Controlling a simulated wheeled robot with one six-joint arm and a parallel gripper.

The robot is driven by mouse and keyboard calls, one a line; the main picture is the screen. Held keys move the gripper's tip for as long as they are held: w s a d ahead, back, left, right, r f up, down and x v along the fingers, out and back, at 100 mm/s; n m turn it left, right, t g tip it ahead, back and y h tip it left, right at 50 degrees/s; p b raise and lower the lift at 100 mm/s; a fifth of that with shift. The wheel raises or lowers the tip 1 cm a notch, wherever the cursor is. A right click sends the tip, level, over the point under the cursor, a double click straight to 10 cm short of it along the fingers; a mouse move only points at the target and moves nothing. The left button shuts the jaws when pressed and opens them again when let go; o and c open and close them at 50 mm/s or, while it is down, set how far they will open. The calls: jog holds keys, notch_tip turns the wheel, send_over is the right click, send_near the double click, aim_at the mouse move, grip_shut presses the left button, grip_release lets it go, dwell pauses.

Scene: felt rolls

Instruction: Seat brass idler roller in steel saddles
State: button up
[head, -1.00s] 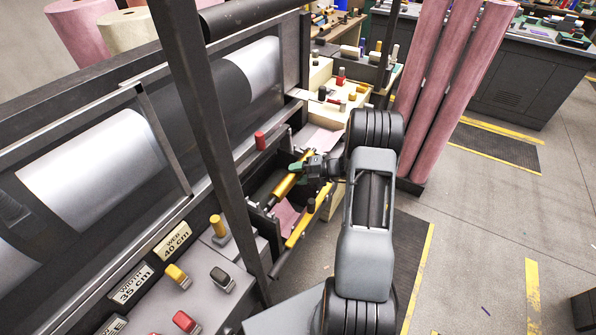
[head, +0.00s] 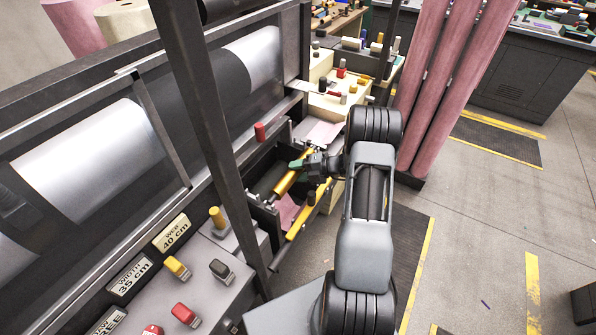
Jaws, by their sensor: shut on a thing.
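The brass idler roller (head: 285,183) is a gold-coloured rod lying slantwise inside the dark open frame at the side of the machine. My gripper (head: 297,165), with green fingertips, reaches in from the right and is shut on the roller near its upper part. The steel saddles are too small and too shaded to make out, so I cannot tell whether the roller's ends touch them. My arm stands to the right of the frame.
A yellow bar (head: 308,212) runs along the frame's near side, with pink felt (head: 288,210) beneath. A dark upright post (head: 205,120) crosses the view left of the gripper. A red knob (head: 260,132) stands behind. Pink felt rolls (head: 440,95) stand to the right.

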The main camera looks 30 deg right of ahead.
jog(key=shift+f, duration=0.5)
dwell(1.2)
jog(key=o, duration=1.2)
jog(key=shift+f, duration=0.15)
jog(key=b+v, duration=0.2)
jog(key=v, duration=1.1)
jog(key=shift+s+d, duration=0.15)
jog(key=shift+d, duration=0.2)
